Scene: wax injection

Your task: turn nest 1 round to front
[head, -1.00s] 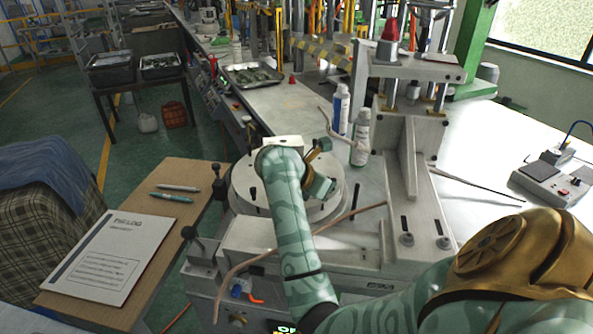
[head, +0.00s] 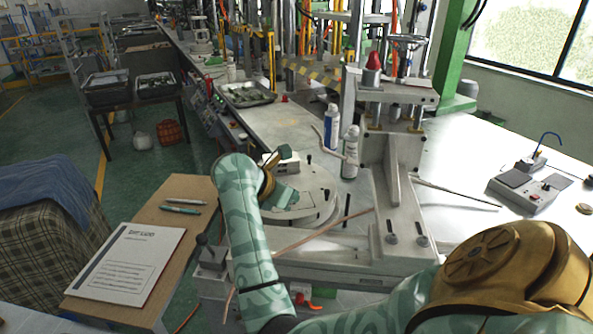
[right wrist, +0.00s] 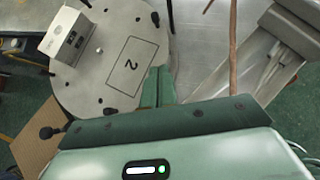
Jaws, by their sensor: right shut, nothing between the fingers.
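A round pale turntable (head: 322,181) sits on the bench machine, partly hidden behind my right arm. It also shows in the right wrist view (right wrist: 105,95), with dark knobs at its rim and an outlined rectangle marked 2 (right wrist: 132,66), which is bare. A silver block (right wrist: 75,36) stands on the disc at upper left there; it appears at the disc's far side in the head view (head: 285,153). No mark 1 is readable. My right gripper (head: 287,196) is shut and empty over the disc; its green fingers (right wrist: 157,87) overlap the disc's edge. Contact cannot be told. My left gripper is out of view.
Two bottles (head: 350,152) stand behind the disc, near an upright metal bracket (head: 392,185). A thin brown tube (head: 320,232) crosses in front. A clipboard sheet (head: 127,262) and pens lie on the side table at left. The bench at right has free room.

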